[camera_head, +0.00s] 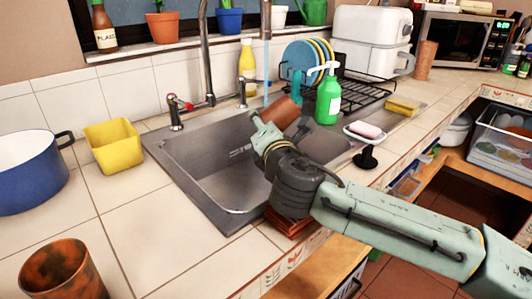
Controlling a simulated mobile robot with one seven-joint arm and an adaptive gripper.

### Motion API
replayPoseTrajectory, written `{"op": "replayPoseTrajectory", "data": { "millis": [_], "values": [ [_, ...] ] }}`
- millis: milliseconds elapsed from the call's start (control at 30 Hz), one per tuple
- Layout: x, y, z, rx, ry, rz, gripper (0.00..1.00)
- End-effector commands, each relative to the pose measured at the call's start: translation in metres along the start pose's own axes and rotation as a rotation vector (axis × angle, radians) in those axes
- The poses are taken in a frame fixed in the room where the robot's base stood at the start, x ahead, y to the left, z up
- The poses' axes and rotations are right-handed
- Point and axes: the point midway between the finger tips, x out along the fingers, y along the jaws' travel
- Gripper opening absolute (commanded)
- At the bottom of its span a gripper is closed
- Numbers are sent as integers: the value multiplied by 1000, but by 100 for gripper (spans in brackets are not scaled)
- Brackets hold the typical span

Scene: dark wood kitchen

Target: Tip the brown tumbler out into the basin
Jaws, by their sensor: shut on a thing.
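The brown tumbler (281,114) is in my gripper (257,124), above the far right part of the basin. It is tilted well over, close to lying on its side, with its upper end toward the right. My gripper is shut on it at its left end; the fingers hide part of it. The metal basin (200,160) is set in the tiled counter, and its bare floor shows at the left. Whether anything is coming out of the tumbler cannot be seen.
A green soap bottle (327,98) and a soap dish (364,133) stand right of the basin. A tap (207,60) rises behind it. A yellow tub (113,146), a blue pot (30,172) and a rusty brown cup (62,275) stand left. Tiles between them are clear.

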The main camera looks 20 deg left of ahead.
Motion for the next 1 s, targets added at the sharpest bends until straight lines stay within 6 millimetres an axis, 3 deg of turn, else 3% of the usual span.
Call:
{"op": "replayPoseTrajectory", "data": {
  "millis": [1000],
  "values": [
    [0,1,-5,-137,-19,2,24]
  ]
}}
